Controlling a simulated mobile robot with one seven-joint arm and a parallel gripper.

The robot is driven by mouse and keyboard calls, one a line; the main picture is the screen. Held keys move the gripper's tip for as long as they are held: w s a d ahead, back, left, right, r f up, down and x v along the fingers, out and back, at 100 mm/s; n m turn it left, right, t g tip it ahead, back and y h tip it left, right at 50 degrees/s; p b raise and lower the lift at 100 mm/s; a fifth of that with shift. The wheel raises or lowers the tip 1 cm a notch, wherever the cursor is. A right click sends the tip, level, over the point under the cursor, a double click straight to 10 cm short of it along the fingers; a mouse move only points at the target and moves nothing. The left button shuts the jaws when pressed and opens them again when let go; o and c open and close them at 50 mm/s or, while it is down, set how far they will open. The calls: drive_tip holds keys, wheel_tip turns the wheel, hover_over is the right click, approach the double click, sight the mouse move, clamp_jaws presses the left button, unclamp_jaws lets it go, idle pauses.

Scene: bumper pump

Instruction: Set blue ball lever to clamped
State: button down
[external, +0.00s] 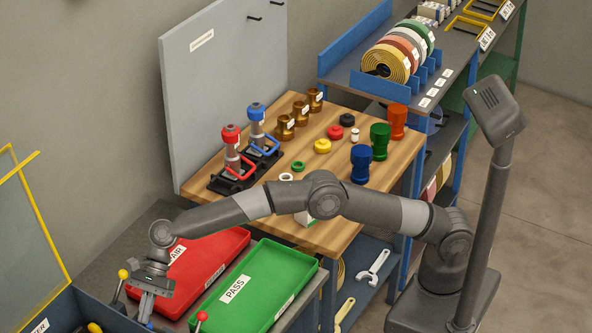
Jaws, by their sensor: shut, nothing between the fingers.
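My gripper (146,308) points down at the lower left of the external view, its fingers shut and empty. A small blue part (149,326) shows just below the fingertips at the picture's bottom edge. It may be the blue ball of the lever, but most of it is hidden or cut off. I cannot tell whether the fingers touch it or how the lever stands. A lever with a yellow ball (123,274) stands left of my gripper. A lever with a red ball (201,316) stands to its right.
A red tray (215,262) and a green PASS tray (262,285) lie right of my gripper. A wooden bench (335,235) with clamps and coloured parts stands behind. A yellow-framed panel (30,225) is at the left.

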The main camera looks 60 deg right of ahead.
wheel_tip(320, 180, up, 13)
drive_tip(key=w+d, duration=0.2)
drive_tip(key=shift+d+f, duration=0.15)
drive_tip(key=shift+f, duration=0.05)
idle(0.4)
idle(0.5)
